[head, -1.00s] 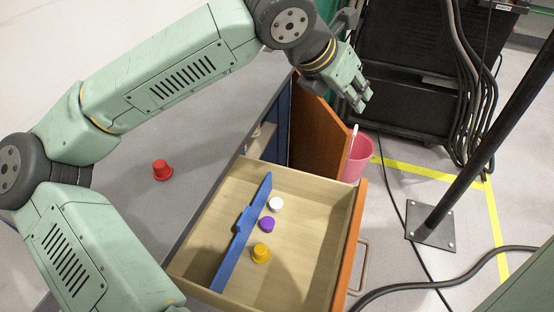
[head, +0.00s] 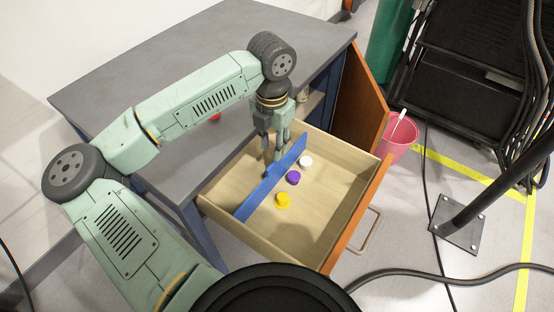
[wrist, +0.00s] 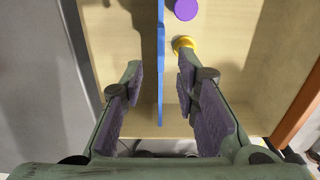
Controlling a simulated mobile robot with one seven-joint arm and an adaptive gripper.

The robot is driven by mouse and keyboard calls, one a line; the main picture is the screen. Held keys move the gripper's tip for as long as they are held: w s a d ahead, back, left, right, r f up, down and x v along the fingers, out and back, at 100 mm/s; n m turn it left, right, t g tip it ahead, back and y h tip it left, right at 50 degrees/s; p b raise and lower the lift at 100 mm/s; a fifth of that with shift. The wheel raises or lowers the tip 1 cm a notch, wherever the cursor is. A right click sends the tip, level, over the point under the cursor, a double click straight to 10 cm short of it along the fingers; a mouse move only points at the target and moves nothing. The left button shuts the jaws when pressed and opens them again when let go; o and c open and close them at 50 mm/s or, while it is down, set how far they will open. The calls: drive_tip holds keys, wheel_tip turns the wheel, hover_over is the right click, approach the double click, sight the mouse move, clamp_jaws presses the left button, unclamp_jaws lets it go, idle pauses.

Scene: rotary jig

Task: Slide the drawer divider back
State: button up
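The blue drawer divider (head: 258,192) stands upright across the pulled-out wooden drawer (head: 330,235). My gripper (head: 273,160) is at the divider in the head view, pointing down. In the wrist view, my gripper (wrist: 160,68) is open, with one finger on each side of the divider (wrist: 160,95). A clear gap shows between the left finger and the divider; the right finger is closer to it. In the head view, my fingers hide part of the divider. I cannot tell whether either finger touches it.
White (head: 305,161), purple (head: 293,177) and yellow (head: 282,200) caps lie right of the divider. The yellow cap is close to my right finger in the wrist view. An orange cabinet door (head: 362,95) stands open behind the drawer. A pink bucket (head: 400,135) stands beyond it.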

sight(273, 163)
wheel_tip(273, 163, down, 7)
drive_tip(key=shift+p, duration=0.65)
drive_tip(key=shift+c, duration=0.5)
clamp_jaws()
